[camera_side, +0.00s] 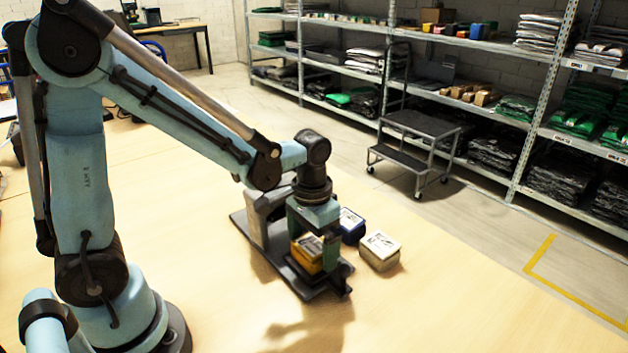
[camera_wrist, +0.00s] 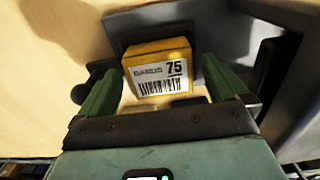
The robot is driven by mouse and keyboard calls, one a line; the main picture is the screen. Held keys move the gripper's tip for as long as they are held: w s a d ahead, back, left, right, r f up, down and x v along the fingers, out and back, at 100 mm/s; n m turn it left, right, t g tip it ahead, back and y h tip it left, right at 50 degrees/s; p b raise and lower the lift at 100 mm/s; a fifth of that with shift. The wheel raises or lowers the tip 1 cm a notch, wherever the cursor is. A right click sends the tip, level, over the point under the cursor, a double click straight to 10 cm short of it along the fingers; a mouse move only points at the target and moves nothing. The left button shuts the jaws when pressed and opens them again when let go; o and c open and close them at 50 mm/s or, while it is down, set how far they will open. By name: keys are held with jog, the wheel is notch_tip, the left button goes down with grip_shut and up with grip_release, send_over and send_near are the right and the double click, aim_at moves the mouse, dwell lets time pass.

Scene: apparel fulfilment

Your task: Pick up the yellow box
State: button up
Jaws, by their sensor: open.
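The yellow box (camera_side: 304,257) sits on a dark grey stand with a flat base (camera_side: 322,288) on the wooden table. In the wrist view the yellow box (camera_wrist: 160,52) shows a white label with a barcode and the number 75. My gripper (camera_side: 318,246) points down at the box. In the wrist view its two green fingers (camera_wrist: 163,90) are open, one on each side of the box's near end. A gap shows between the box and each finger, so they do not appear to grip it. In the side view the gripper hides part of the box.
The table's front right (camera_side: 450,310) is clear. Shelves stand far behind.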

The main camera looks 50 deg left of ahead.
jog(key=shift+f, duration=0.4)
jog(key=c, duration=1.1)
jog(key=shift+r, duration=0.15)
